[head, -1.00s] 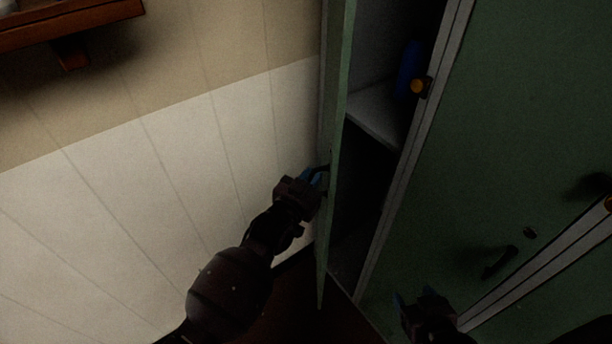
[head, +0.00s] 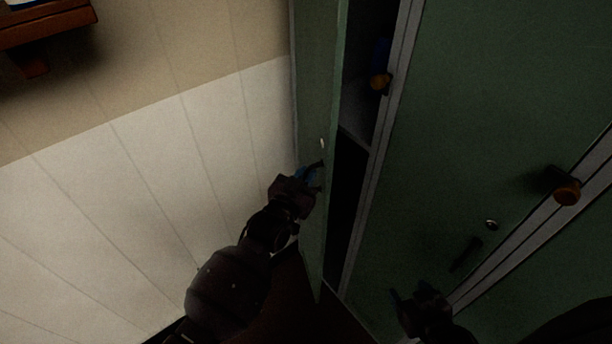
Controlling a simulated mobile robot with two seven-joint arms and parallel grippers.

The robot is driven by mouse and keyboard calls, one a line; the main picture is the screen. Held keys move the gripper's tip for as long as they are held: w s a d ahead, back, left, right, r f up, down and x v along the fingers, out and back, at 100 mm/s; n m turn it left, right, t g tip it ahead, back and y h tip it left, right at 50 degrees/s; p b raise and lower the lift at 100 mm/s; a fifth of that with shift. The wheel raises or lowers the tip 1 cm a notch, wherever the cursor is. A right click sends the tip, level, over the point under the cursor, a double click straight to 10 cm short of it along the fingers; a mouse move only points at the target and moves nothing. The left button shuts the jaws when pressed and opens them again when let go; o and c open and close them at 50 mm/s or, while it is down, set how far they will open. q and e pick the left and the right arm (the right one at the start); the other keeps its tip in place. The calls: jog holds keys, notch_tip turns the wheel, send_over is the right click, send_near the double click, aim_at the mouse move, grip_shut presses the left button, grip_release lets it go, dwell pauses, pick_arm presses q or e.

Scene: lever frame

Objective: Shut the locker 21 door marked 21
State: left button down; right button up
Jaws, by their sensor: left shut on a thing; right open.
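The green locker door (head: 315,225) stands partly open, seen nearly edge-on, with the dark inside of the locker (head: 347,190) showing through a narrow gap to its right. I see no number 21 on it from here. My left gripper (head: 310,177) is shut on the door's handle (head: 316,165), on the outer face of the door. My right gripper (head: 410,298) is open and empty, low in front of the neighbouring closed green door.
The closed green door (head: 470,130) to the right has a dark handle (head: 466,254) and an orange-brown knob (head: 566,191) beside it. Another knob (head: 380,81) sits on the open locker's frame. A pale panelled wall (head: 150,170) and a wooden shelf (head: 45,25) are at left.

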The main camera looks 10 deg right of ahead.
pick_arm(q)
jog(key=c, duration=1.2)
grip_release()
jog(key=shift+w+r, duration=0.1)
jog(key=shift+r, duration=0.25)
jog(key=shift+f, duration=0.1)
jog(key=shift+f, duration=0.1)
jog(key=v, duration=1.1)
jog(key=shift+p, duration=0.35)
